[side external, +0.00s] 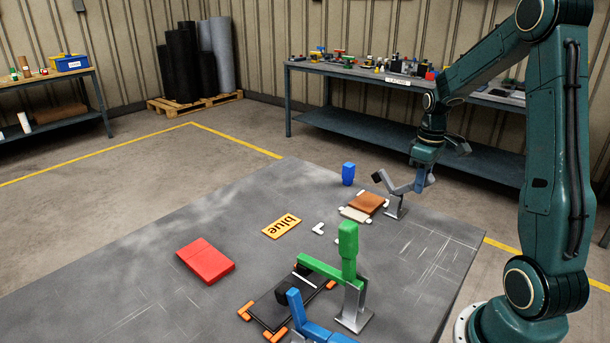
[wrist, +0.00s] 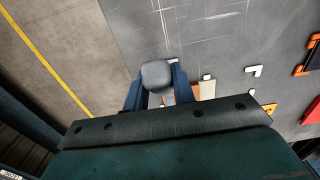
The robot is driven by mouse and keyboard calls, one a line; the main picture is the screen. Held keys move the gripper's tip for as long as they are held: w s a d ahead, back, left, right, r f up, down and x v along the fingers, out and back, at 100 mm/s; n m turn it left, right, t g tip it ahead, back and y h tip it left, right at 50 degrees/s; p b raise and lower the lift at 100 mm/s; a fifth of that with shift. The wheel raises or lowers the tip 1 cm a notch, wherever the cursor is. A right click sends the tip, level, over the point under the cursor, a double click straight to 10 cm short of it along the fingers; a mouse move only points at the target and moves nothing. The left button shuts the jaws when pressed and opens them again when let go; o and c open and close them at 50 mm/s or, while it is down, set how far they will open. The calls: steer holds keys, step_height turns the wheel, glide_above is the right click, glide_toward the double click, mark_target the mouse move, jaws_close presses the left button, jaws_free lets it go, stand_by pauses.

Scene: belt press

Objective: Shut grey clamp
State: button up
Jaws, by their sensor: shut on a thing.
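The grey clamp (side external: 395,207) stands at the right of the worktop. Its arm rises to the left and ends in a dark pad (side external: 377,177), raised above a brown block (side external: 367,202). My gripper (side external: 422,178) is at the clamp's other end, on the right, and is shut on the grey handle. In the wrist view the rounded grey handle (wrist: 157,74) sits between the two blue fingers of my gripper (wrist: 155,88). The brown block (wrist: 206,90) shows partly beside the right finger. My fingers hide part of the handle in the side view.
A green clamp (side external: 348,245) with an upright handle and a blue clamp (side external: 315,331) stand by a black plate (side external: 270,309) with orange corners. The worktop's left is clear.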

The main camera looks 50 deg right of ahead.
steer(key=shift+w+r, duration=0.5)
steer(key=shift+w, duration=0.4)
steer(key=shift+w+r, duration=0.3)
steer(key=shift+w, duration=0.35)
steer(key=shift+w+r, duration=0.15)
steer(key=shift+w, duration=0.8)
